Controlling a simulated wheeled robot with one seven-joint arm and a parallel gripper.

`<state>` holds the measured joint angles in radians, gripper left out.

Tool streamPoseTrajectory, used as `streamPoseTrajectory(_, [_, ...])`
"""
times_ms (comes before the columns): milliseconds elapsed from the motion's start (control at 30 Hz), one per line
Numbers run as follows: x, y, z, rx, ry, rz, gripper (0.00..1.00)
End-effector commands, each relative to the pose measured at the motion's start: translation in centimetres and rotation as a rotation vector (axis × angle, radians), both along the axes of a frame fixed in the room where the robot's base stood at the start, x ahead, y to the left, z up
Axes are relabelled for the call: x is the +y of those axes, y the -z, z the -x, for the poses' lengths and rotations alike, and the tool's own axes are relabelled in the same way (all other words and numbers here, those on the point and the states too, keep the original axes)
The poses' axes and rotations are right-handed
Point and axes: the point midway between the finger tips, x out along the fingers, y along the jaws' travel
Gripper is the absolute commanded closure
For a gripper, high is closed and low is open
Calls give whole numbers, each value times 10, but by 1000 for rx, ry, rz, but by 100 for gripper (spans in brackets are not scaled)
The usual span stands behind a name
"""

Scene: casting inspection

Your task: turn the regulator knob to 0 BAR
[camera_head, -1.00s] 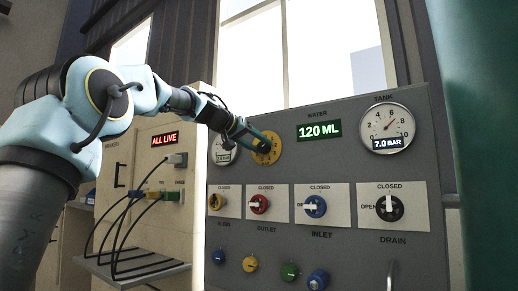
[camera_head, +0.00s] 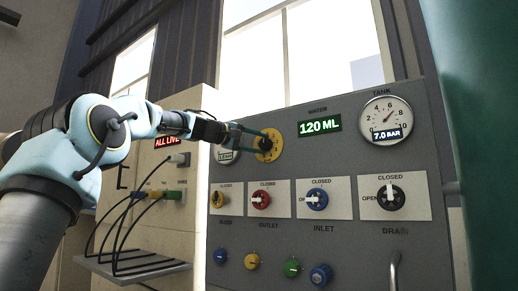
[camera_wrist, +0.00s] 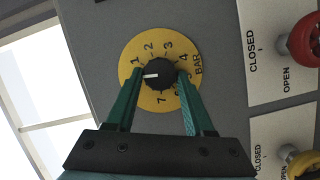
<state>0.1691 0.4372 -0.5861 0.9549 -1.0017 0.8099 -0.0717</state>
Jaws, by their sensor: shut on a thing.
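The regulator knob (camera_wrist: 160,74) is black and round, with a white pointer line, in the centre of a yellow numbered dial (camera_wrist: 163,47). The dial also shows in the head view (camera_head: 273,134). In the wrist view the pointer aims left, a little past the 1 on the side away from the 2. The mark there is hidden by my left finger. My gripper (camera_wrist: 160,84) is shut on the knob, a green finger on each side. In the head view my gripper (camera_head: 262,141) covers much of the knob.
The tank gauge (camera_head: 387,119) reads 7.0 BAR and the water display (camera_head: 319,125) reads 120 ML. Valve knobs, including the red outlet (camera_head: 261,199) and blue inlet (camera_head: 317,199), sit below the dial. A cabled shelf (camera_head: 131,268) is at left.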

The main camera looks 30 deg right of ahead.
Motion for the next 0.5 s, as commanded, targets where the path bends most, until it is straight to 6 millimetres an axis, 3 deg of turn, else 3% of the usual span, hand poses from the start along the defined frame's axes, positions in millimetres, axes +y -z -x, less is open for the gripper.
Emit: streamPoseTrajectory(500, [0,3,0,128,0,69,100])
